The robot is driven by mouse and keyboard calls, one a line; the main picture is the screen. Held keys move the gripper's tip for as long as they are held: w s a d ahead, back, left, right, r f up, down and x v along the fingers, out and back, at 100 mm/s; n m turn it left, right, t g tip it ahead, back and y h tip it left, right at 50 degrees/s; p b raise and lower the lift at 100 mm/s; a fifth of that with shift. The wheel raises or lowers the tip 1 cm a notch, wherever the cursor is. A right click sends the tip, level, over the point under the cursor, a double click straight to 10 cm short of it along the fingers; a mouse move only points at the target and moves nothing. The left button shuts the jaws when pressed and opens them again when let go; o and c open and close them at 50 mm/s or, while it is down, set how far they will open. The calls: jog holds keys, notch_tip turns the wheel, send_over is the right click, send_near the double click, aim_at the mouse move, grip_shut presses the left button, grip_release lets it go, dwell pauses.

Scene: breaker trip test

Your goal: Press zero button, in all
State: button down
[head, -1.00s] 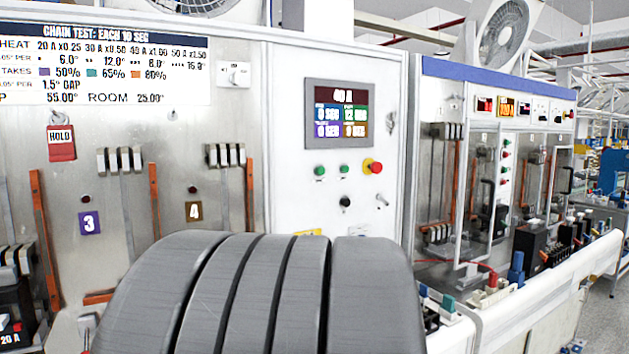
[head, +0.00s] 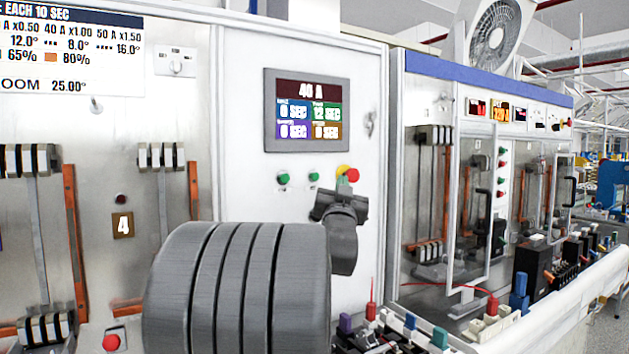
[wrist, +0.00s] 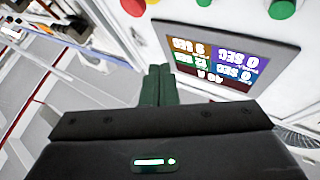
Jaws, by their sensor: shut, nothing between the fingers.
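The white control panel (head: 235,120) carries a display (head: 305,110) headed 40 A, with 12 SEC in its green field. Below it are a left green button (head: 284,178), a second green button (head: 314,177) and a red mushroom button (head: 352,175) on yellow. No label reading zero is legible. My gripper (head: 343,182) is shut and empty, its tips overlapping the red button's lower left edge in the head view; contact cannot be told.
A metal test board (head: 95,140) with breakers and orange strips stands at left. A red button (head: 112,342) is low on it. Several coloured terminals (head: 400,335) line the bench front. A glass-doored cabinet (head: 475,190) stands at right. My arm hides the panel's lower part.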

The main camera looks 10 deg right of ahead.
aim_at(315, 176)
jog(key=shift+w+a+p, duration=0.5)
jog(key=shift+w+p, duration=0.3)
jog(key=shift+w, duration=0.55)
jog(key=shift+w+a+p, duration=0.55)
jog(key=shift+w+p, duration=0.25)
jog(key=shift+w, duration=0.6)
jog(key=shift+w+a+p, duration=0.5)
jog(key=shift+w+p, duration=0.3)
jog(key=shift+w, duration=0.55)
jog(key=shift+w, duration=0.15)
jog(key=shift+w+a, duration=0.15)
jog(key=shift+w, duration=0.1)
